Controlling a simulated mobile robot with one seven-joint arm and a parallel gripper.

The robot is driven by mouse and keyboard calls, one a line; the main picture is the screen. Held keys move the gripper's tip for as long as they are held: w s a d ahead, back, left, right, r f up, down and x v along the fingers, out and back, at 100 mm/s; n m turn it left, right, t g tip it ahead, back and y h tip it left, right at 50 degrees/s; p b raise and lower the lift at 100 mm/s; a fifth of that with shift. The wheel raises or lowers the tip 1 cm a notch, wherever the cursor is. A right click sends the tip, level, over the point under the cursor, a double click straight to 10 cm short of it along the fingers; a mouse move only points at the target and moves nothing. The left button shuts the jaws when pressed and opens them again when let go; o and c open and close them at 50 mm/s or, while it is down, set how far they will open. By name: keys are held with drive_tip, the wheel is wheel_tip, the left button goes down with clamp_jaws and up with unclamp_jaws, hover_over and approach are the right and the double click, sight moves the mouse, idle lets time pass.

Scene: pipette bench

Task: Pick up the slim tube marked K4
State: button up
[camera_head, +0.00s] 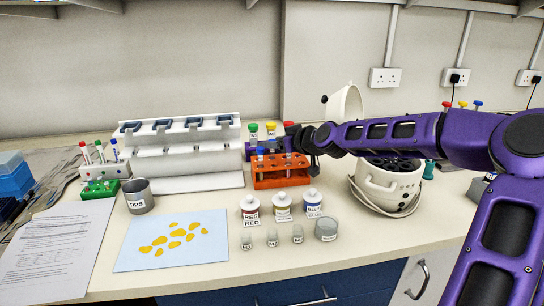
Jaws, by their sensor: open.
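No label reading K4 can be made out.
Red, yellow and blue labelled bottles (282,208) and small jars (272,239) stand in front. A white centrifuge (383,190) with its lid up is at the right. A white pipette stand (185,165), a TIPS cup (138,199) and a spotted blue sheet (172,241) are at the left.

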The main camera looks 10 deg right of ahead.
drive_tip(key=shift+w+a+f, duration=0.25)
drive_tip(key=shift+w+a, duration=0.05)
drive_tip(key=shift+w, duration=0.2)
drive_tip(key=shift+c, duration=0.3)
clamp_jaws()
